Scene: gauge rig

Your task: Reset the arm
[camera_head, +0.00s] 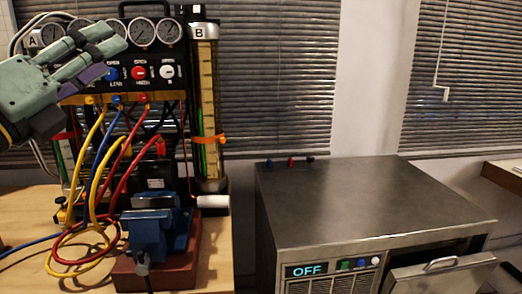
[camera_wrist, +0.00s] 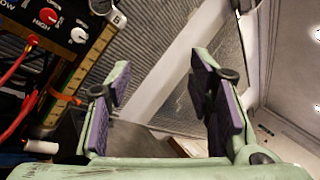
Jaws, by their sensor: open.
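My gripper (camera_head: 106,46) is at the upper left in the head view, raised in front of the gauge rig (camera_head: 142,52). Its fingers point right, and it covers some of the gauges and the left part of the panel. In the wrist view my gripper (camera_wrist: 160,100) is open, with a wide gap between its purple-padded fingers and nothing held between them. Part of the rig's panel (camera_wrist: 75,22) shows at the upper left of that view, beyond the fingers.
A blue vise (camera_head: 150,235) on a red-brown base stands on the wooden table among red, yellow and blue hoses. A tall column marked B (camera_head: 206,110) stands right of the gauges. A metal cabinet (camera_head: 370,200) reading OFF has its front door open. Blinds hang behind.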

